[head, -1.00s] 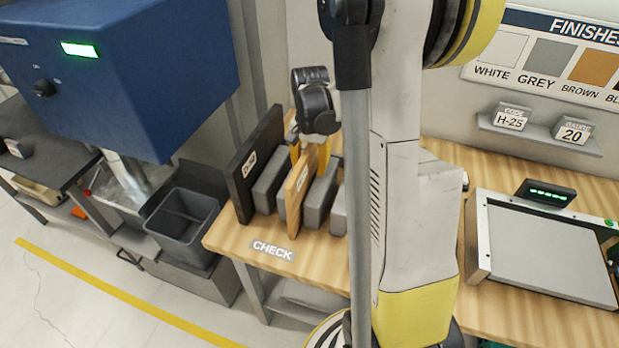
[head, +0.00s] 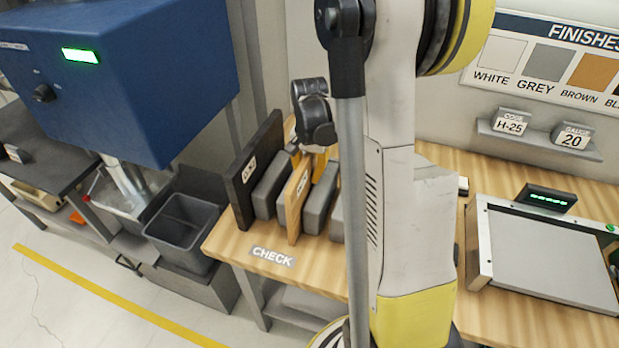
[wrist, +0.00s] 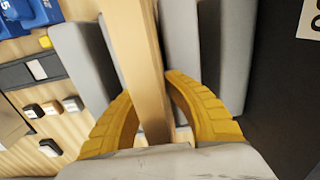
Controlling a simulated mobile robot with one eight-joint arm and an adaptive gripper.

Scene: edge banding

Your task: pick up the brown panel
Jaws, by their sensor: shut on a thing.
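The brown panel (head: 295,200) stands upright on the wooden table, between grey blocks, in the head view. Its edge also shows in the wrist view (wrist: 137,55). My gripper (wrist: 160,118) is shut on the brown panel, with one yellow finger on each side of it. In the head view my gripper (head: 318,160) is at the panel's upper far part, and the fingers are partly hidden behind the panel and the wrist.
A grey block (head: 270,188) and a dark panel (head: 255,170) stand left of the brown panel. Another grey block (head: 319,200) stands close on its right. A CHECK label (head: 272,256) lies in front. A scale-like tray (head: 550,255) is at the right.

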